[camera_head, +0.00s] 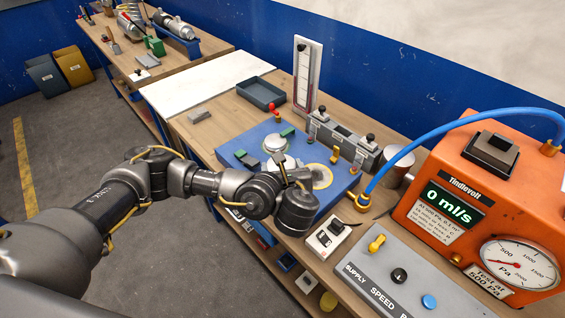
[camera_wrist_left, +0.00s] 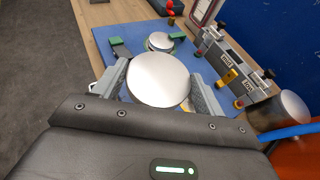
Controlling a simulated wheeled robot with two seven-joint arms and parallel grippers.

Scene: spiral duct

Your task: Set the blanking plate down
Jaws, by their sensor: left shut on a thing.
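The blanking plate, a round silver disc, is between the fingers of my left gripper (camera_wrist_left: 160,86) in the left wrist view, where the plate (camera_wrist_left: 158,77) faces the camera. In the head view the plate (camera_head: 279,161) is partly hidden by my wrist, and the left gripper (camera_head: 283,170) is over the blue board (camera_head: 238,151). The gripper is shut on the plate's sides. Whether the plate touches anything below is hidden. A second silver disc (camera_head: 275,143) is on the board beyond it. A yellow-rimmed round port (camera_head: 318,177) lies to its right. My right gripper is out of view.
Green blocks (camera_wrist_left: 118,46) stand on the board. A grey manifold (camera_head: 343,142) is behind it, and a metal cylinder (camera_head: 398,167) stands to the right. An orange tester (camera_head: 480,200) with a blue hose reads 0 ml/s. An empty tray (camera_head: 261,94) sits farther back.

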